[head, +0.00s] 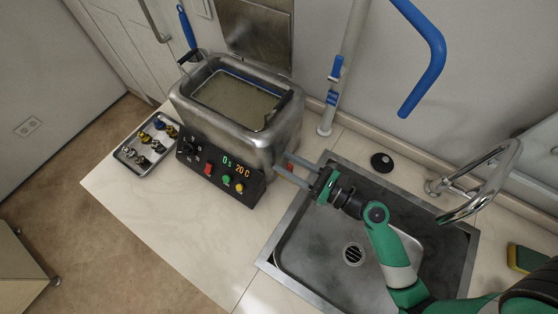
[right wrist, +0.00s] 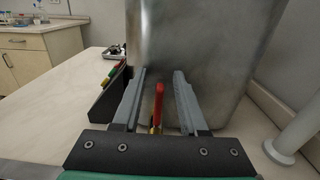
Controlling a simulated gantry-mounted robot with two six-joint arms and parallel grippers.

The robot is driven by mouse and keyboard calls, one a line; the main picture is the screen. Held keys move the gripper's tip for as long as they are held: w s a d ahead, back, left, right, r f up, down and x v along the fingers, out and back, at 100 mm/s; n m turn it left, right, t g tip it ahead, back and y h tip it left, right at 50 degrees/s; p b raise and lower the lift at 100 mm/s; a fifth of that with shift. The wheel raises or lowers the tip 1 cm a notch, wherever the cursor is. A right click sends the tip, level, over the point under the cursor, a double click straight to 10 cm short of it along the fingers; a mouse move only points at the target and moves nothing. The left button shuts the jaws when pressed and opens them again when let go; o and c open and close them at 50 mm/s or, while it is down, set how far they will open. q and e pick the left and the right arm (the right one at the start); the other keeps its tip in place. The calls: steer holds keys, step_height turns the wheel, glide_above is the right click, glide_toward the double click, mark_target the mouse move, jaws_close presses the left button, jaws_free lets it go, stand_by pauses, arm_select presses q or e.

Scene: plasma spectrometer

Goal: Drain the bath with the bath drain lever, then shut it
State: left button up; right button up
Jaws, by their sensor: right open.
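The bath (head: 268,141) is a steel tank on the counter, with cloudy liquid (head: 238,97) inside and a control panel (head: 222,172) on its front. The bath wall also fills the middle of the right wrist view (right wrist: 205,45). The red drain lever (head: 291,166) is low on the bath's right side. In the right wrist view the lever (right wrist: 158,92) points up above a brass-coloured part. My right gripper (head: 283,164) is open, with its fingers on either side of the lever; a gap shows on both sides in the right wrist view (right wrist: 160,74). My left gripper is not in view.
A sink (head: 300,262) lies right of the bath under my right arm, with a curved faucet (head: 480,188) beside it. A tray of small fittings (head: 127,154) sits left of the bath. A pale post (head: 341,85) stands behind. The front counter (head: 180,240) is clear.

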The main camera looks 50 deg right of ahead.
steer(key=shift+s, duration=0.15)
jaws_close()
